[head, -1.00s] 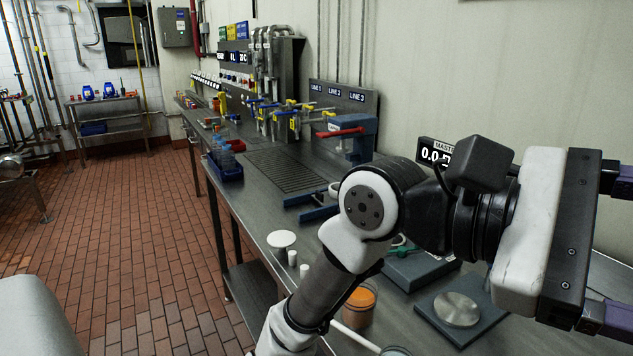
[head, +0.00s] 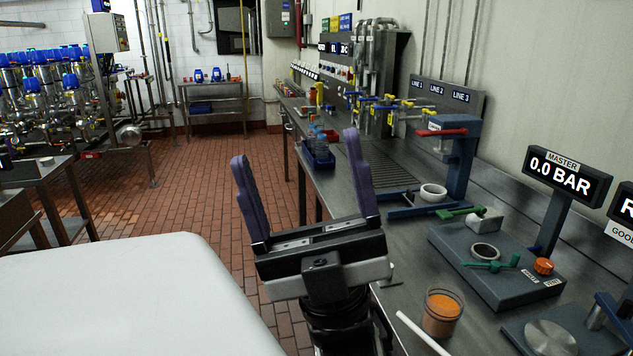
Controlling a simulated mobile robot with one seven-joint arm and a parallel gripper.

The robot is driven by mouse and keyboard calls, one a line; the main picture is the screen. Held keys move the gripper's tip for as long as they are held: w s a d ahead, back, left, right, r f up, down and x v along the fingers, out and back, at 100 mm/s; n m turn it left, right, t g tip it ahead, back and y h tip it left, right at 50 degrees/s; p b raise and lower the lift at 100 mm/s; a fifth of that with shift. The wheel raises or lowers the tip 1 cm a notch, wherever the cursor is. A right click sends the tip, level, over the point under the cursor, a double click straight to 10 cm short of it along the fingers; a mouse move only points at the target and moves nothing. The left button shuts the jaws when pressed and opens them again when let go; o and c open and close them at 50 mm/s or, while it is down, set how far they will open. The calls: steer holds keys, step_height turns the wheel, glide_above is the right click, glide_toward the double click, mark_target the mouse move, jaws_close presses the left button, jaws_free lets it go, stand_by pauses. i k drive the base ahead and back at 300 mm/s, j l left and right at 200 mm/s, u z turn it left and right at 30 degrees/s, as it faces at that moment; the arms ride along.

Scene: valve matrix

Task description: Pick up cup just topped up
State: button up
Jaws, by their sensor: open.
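A clear cup with orange contents (head: 441,314) stands upright on the steel bench, right of my wrist. A white round cup or ring (head: 433,192) sits farther back by the blue press-like stand; I cannot tell whether it holds anything. I cannot tell from the picture which one was topped up. My gripper (head: 297,151) has purple fingers spread wide, with nothing between them. It points up and away in front of the bench's left edge, left of both cups and apart from them.
A grey plate with green-handled valves (head: 495,265) lies right of the orange cup. A white rod (head: 422,333) lies just left of that cup. The pressure display (head: 565,178) reads 0.0 BAR.

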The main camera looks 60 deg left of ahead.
mark_target(444, 303)
steer(key=j+u, duration=0.1)
steer(key=j, duration=0.3)
steer(key=i+j+u, duration=0.15)
steer(key=j, duration=0.25)
steer(key=j+u, duration=0.1)
steer(key=j, duration=0.25)
steer(key=i+j+u, duration=0.1)
steer(key=j, duration=0.3)
steer(key=i, duration=0.05)
